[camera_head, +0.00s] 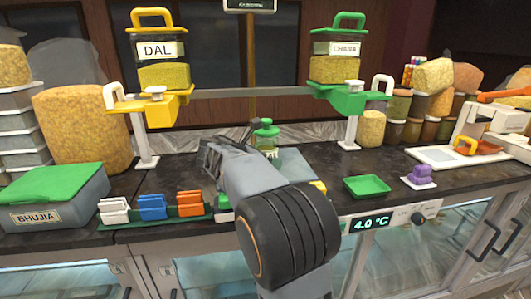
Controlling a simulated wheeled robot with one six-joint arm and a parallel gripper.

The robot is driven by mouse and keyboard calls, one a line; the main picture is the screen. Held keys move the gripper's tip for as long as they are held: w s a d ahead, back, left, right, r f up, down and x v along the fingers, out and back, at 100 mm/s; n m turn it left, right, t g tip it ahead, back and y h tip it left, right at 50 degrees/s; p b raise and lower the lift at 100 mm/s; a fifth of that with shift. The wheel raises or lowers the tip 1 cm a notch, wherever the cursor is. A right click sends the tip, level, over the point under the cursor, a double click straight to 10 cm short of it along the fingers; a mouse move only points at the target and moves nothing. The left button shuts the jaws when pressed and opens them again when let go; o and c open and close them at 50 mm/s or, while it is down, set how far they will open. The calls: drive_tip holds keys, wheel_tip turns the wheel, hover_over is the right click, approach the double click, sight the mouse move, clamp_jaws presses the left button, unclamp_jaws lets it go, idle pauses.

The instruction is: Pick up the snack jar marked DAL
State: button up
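The jar marked DAL (164,76) hangs upright at the upper left, with a yellow lid and handle, clear walls and yellow contents. It sits at a yellow bracket (170,106) on a white post. A similar jar marked CHANA (335,70), with a green lid, is at a green bracket (350,101) on the right. My gripper (228,145) is over the counter, below and right of the DAL jar and apart from it. My own arm hides much of the gripper, and its finger opening is unclear.
A small green-lidded jar (266,131) stands just beyond my gripper. A BHUJIA box (50,196), coloured clips (152,207) and a large snack sack (82,125) are on the left. A green tray (367,186) and scale (460,154) are right. A rail (250,92) joins the brackets.

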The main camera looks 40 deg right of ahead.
drive_tip(key=c, duration=1.3)
drive_tip(key=shift+r, duration=0.15)
